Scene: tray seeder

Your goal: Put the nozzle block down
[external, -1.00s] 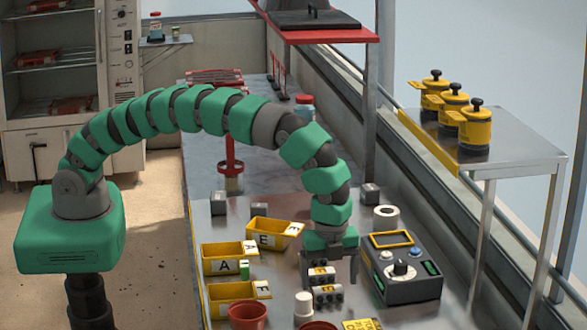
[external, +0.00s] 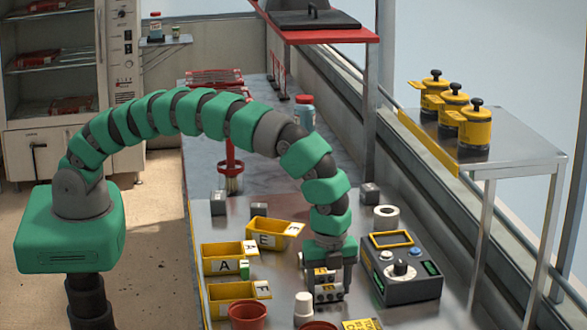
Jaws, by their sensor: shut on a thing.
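My gripper (external: 329,268) points down over the metal bench and is shut on a nozzle block (external: 329,292). The block is grey with white labels and yellow marks. It is at or very close to the bench top; I cannot tell whether it touches. It sits between the yellow bins on the left and the control box on the right. The fingers and the hand cover part of its upper side.
A control box (external: 401,268) with a knob stands close to the right. Yellow bins (external: 222,260) lie to the left. A white bottle (external: 303,309) and a reddish pot (external: 248,316) stand in front.

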